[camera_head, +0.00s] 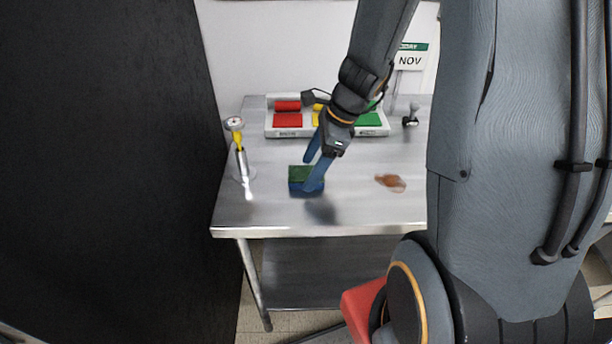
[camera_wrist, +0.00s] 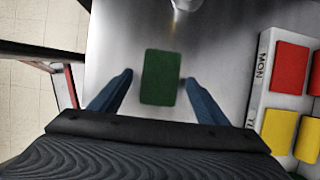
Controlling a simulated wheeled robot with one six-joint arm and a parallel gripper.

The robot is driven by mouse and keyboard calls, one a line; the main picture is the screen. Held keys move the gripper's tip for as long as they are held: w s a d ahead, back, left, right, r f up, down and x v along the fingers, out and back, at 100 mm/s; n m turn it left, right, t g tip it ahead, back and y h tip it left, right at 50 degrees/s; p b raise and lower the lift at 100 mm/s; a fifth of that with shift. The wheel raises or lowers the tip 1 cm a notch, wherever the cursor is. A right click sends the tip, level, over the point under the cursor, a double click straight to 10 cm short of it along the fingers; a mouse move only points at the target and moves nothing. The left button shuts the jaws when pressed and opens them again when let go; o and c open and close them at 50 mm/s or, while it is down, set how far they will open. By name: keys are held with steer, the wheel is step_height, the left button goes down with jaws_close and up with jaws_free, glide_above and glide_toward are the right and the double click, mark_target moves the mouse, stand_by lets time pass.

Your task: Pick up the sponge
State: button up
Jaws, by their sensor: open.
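The sponge (camera_head: 304,174) has a green top and a blue lower part and lies on the steel table (camera_head: 260,217) near its front edge. In the wrist view the sponge (camera_wrist: 160,77) shows as a green rectangle between the two blue fingers. My gripper (camera_head: 313,170) is open, with its blue fingers reaching down at the sponge in the head view; one finger overlaps the sponge's right part. In the wrist view my gripper (camera_wrist: 160,90) has a finger on each side, with gaps to the sponge. I cannot tell the exact height of the fingertips.
A stand with a yellow part (camera_head: 238,140) is left of the sponge. A brown-orange smear or object (camera_head: 390,183) lies to the right. A white tray (camera_head: 270,130) with red, yellow and green blocks is behind. A small dark-based item (camera_head: 411,118) stands at the back right.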

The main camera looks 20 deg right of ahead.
mark_target(309, 173)
steer(key=shift+w+a+f, duration=0.1)
steer(key=shift+a+f, duration=0.15)
steer(key=shift+f, duration=0.35)
steer(key=c, duration=1.1)
steer(key=shift+r, duration=0.1)
step_height(309, 173, up, 10)
steer(key=shift+f, duration=0.1)
steer(key=shift+o, duration=0.8)
steer(key=shift+c, duration=0.5)
